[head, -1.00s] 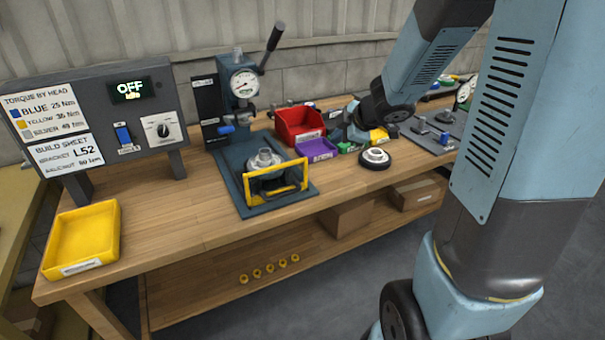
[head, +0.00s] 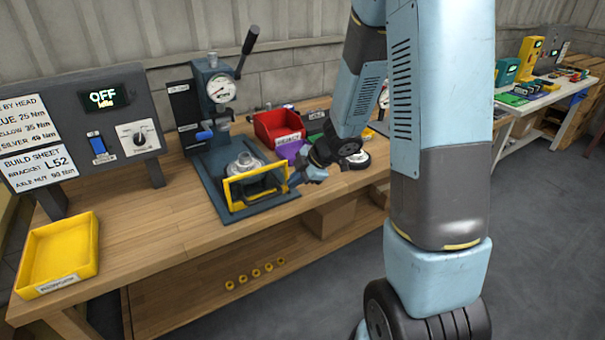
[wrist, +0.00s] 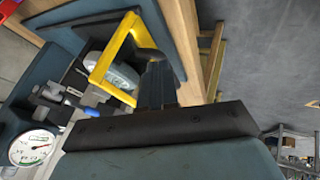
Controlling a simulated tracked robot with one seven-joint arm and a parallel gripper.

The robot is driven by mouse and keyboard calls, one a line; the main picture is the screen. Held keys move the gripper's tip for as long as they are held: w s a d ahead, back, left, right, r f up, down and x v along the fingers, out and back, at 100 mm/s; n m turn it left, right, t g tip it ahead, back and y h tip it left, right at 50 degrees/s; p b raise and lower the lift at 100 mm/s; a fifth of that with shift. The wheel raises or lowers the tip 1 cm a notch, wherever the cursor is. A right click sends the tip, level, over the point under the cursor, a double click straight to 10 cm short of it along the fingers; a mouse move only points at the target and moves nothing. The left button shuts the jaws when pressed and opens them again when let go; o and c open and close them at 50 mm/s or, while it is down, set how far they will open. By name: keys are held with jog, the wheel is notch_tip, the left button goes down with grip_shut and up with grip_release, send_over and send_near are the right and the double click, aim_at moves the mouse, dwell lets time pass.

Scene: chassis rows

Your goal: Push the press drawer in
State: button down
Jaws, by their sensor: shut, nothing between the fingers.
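The press drawer shows a yellow frame-shaped handle (head: 227,194) at its front, standing out from the dark press base (head: 213,183). A grey metal part (head: 244,163) sits behind the handle, under the press. My gripper (head: 291,183) is shut and empty, just right of the handle in the head view. In the wrist view the dark fingers (wrist: 155,72) end close beside the yellow handle (wrist: 113,48). I cannot tell whether they touch it. A round grey part (wrist: 123,76) shows through the handle frame.
The press gauge (head: 221,89) and lever (head: 250,42) rise behind. A red bin (head: 279,127) and a purple bin (head: 291,149) stand right of the press. A yellow tray (head: 60,255) lies at the left. The bench front (head: 165,234) between is clear.

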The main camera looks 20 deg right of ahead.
aim_at(278, 184)
jog(key=w, duration=0.1)
jog(key=w+a+f, duration=0.1)
jog(key=w+a, duration=0.1)
jog(key=shift+w+f, duration=0.1)
jog(key=shift+f, duration=0.3)
jog(key=shift+w+a, duration=0.1)
jog(key=shift+w, duration=0.65)
jog(key=w+a, duration=0.2)
jog(key=w, duration=0.4)
jog(key=w+a, duration=0.1)
jog(key=w, duration=0.5)
jog(key=w+a, duration=0.2)
jog(key=w, duration=0.5)
jog(key=shift+a, duration=0.3)
jog(key=shift+w, duration=0.2)
jog(key=shift+w+a+r, duration=0.1)
jog(key=shift+w+r, duration=0.05)
jog(key=shift+w, duration=0.1)
